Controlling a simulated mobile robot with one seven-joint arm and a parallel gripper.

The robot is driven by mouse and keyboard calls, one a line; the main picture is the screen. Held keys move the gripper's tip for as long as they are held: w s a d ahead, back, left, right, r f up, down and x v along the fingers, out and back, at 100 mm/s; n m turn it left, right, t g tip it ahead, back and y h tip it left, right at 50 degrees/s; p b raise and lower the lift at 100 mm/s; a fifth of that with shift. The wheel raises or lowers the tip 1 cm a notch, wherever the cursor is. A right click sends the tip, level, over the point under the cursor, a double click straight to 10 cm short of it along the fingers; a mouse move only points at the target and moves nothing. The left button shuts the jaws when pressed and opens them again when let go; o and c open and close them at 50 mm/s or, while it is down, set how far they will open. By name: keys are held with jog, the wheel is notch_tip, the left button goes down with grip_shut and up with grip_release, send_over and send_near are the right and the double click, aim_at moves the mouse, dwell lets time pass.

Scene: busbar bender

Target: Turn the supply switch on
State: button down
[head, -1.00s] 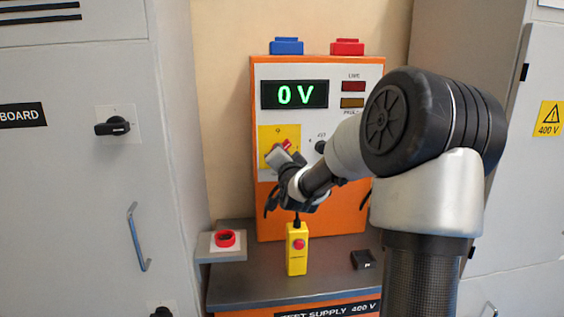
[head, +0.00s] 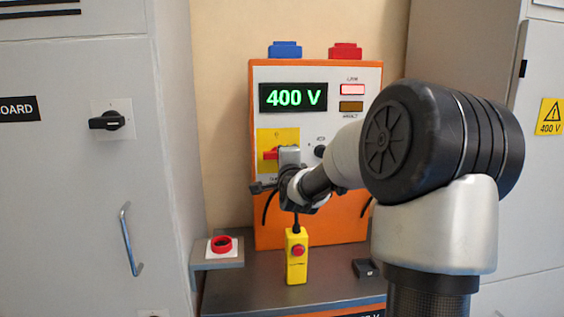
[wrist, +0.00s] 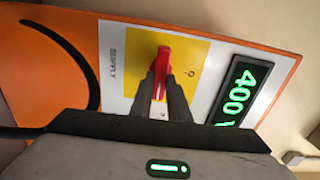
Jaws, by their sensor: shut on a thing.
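The supply switch is a red handle (head: 270,154) on a yellow plate (head: 268,137) on the orange and white test supply unit (head: 332,135). In the wrist view the red handle (wrist: 160,72) stands between my two dark fingers, on the yellow plate (wrist: 190,60) beside the word SUPPLY. My gripper (wrist: 163,92) is shut on the handle. In the head view my gripper (head: 284,160) covers part of the switch. The display (head: 293,97) reads 400 V in green, and the LIVE lamp (head: 352,89) is lit pale.
A yellow pendant box (head: 296,262) with a red button stands on the grey bench (head: 330,287) below my gripper. Grey cabinets (head: 75,210) flank the unit. Black cables hang near my wrist.

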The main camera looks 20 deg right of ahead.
dwell(0.4)
jog(key=c, duration=1.7)
grip_release()
